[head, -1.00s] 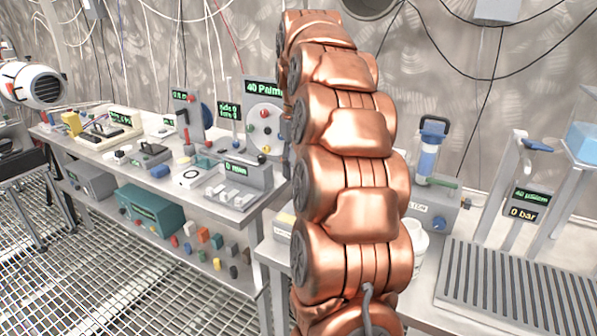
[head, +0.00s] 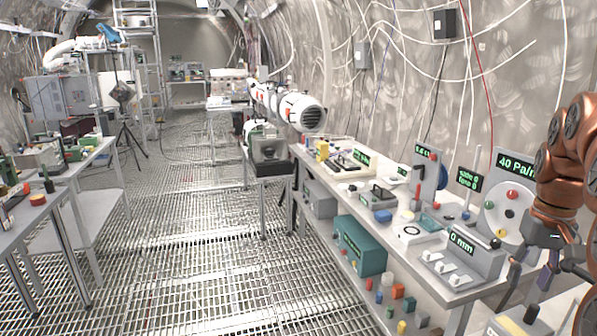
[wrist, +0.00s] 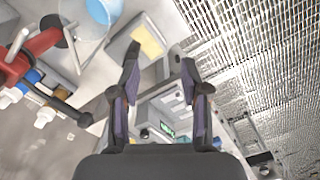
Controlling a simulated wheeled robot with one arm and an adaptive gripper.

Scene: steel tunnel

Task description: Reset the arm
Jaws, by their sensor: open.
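My copper arm (head: 560,160) hangs at the right edge of the head view, partly cut off by the frame. My gripper (head: 535,287) is at the lower right there, in front of the right end of the instrument bench (head: 452,297). In the wrist view my gripper (wrist: 160,66) shows two dark fingers spread apart with nothing between them. A grey box with a yellow top (wrist: 146,42) lies beyond the fingers. The gap to the box is hard to judge.
The bench carries a "0 mm" device (head: 462,258) and a "40 Pa" dial panel (head: 510,207). In the wrist view a blue container (wrist: 103,10) and a red-handled device (wrist: 35,55) are left. Grating floor (head: 210,255) is open.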

